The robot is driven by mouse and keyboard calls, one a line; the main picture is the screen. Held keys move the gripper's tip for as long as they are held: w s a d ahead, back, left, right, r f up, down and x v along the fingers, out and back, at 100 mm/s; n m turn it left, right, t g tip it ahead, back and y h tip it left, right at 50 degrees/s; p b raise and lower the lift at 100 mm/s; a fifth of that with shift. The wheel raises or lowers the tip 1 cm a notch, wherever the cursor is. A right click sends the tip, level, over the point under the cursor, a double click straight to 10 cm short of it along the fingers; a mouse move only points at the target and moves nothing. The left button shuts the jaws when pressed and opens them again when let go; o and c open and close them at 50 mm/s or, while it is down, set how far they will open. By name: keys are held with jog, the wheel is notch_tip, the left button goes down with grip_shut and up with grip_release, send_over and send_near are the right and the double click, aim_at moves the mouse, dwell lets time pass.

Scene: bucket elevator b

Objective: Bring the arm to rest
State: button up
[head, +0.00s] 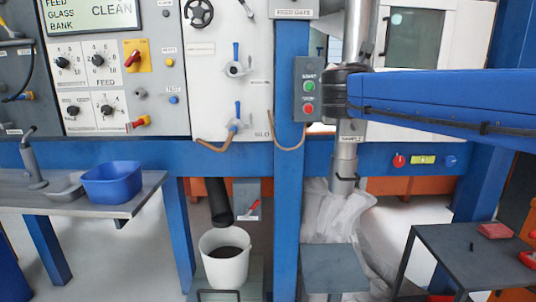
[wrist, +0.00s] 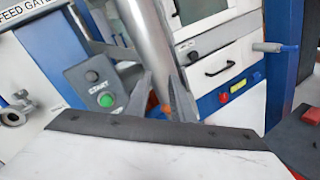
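My blue arm link (head: 440,98) reaches in from the right in the head view and ends in a black joint in front of the silver pipe. My gripper is not clearly seen there. In the wrist view my gripper (wrist: 158,88) shows two grey fingers standing apart, with nothing seen held between them. The silver pipe (wrist: 145,35) is behind the fingers. The start/stop box (wrist: 92,85) is to their left, with its green button showing. The same box (head: 308,90) is left of my arm's black joint in the head view.
A blue post (head: 288,200) stands at centre. A white bucket (head: 224,268) with dark contents is under a black spout. A blue tub (head: 112,182) sits on the left bench. A dark table (head: 470,252) with red items stands at right. The control panel (head: 110,85) is at upper left.

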jog(key=s+d+f+m+g, duration=0.4)
jog(key=s+d+f+m, duration=0.25)
jog(key=s+f, duration=0.35)
jog(key=s+d+f+m+g, duration=0.4)
jog(key=s+d+f+m, duration=0.3)
jog(key=f, duration=0.6)
jog(key=s+a+f+m+g+y, duration=0.2)
jog(key=s+f+m, duration=0.4)
jog(key=s+f, duration=0.3)
jog(key=s+a+f+m+g+y, duration=0.2)
jog(key=s+a+f+m+y, duration=0.2)
jog(key=s+f, duration=0.5)
jog(key=shift+s+a+m, duration=0.7)
jog(key=shift+m, duration=0.45)
